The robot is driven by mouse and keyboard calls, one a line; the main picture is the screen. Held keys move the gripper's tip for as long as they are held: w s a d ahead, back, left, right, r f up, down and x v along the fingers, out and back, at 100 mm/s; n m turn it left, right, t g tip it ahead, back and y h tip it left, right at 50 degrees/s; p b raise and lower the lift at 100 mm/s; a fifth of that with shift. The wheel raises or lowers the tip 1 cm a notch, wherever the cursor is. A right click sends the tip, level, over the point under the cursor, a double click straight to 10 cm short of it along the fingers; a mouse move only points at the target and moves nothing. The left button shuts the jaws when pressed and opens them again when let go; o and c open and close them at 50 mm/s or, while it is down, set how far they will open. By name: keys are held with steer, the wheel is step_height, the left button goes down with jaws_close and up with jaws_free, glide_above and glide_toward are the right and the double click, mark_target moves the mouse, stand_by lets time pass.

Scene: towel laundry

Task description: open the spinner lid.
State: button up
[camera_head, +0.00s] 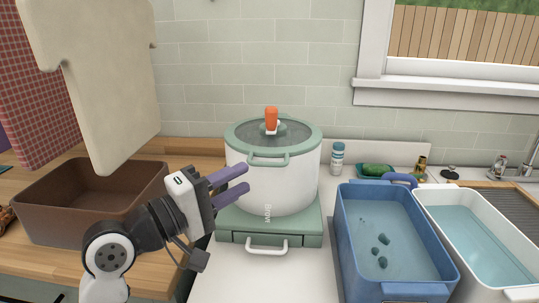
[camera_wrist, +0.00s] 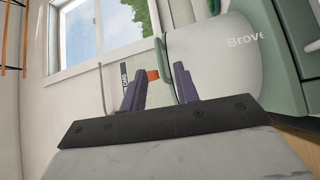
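The spinner is a white drum (camera_head: 270,188) with a grey-green lid (camera_head: 310,132) resting shut on top. An orange knob (camera_head: 271,117) stands upright at the lid's centre, and a green loop handle (camera_head: 283,161) sticks out at its front. My gripper (camera_head: 246,179) is open and empty, its purple fingers in front of the drum's left side, below the lid's rim. In the wrist view the scene is turned sideways. There the orange knob (camera_wrist: 152,75) shows between the spread fingertips (camera_wrist: 158,75), beyond them, and the drum (camera_wrist: 215,55) is to the right.
A brown basket (camera_head: 60,215) stands at left below a hanging beige towel (camera_head: 100,80) and a red checked cloth (camera_head: 35,85). A blue basin (camera_head: 345,240) and a white basin (camera_head: 445,235), both with water, are at right. Small bottles stand along the back wall.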

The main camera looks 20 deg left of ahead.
mark_target(269, 164)
steer(key=p+x, duration=0.2)
steer(key=x, duration=0.4)
steer(key=shift+w+d+r, duration=0.1)
steer(key=shift+w+r, duration=0.1)
steer(key=shift+w+d+f+p, duration=0.1)
steer(key=shift+w+d+p, duration=0.3)
steer(key=shift+w, duration=0.25)
steer(key=shift+c, duration=0.3)
jaws_close()
